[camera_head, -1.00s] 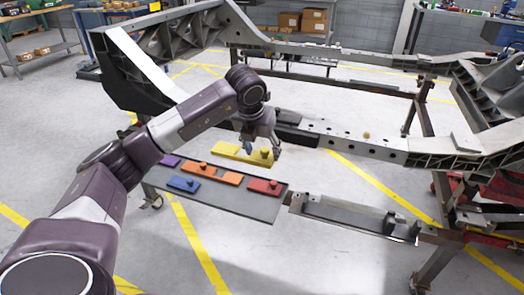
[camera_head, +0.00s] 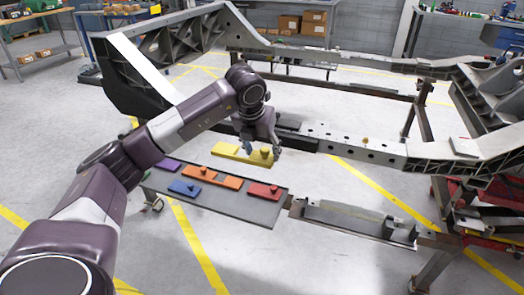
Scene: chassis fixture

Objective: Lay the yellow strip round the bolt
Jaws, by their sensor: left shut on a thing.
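The yellow strip (camera_head: 230,151) is a flat bar with a round knob near its right end. It is in the middle of the head view, in the air beyond the tray's far edge. My left gripper (camera_head: 262,149) is shut on the yellow strip near the knob end. The exact finger contact is too small to make out. A small brownish bolt (camera_head: 365,140) stands up from the grey chassis rail, to the right of the gripper and apart from the strip. My right gripper is not in view.
A grey tray (camera_head: 258,210) below holds purple (camera_head: 167,165), blue (camera_head: 184,188), orange (camera_head: 228,181) and red (camera_head: 264,190) strips with knobs. The chassis rail (camera_head: 340,143) with holes runs right from behind the gripper. A bracketed grey shelf (camera_head: 345,220) lies at lower right.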

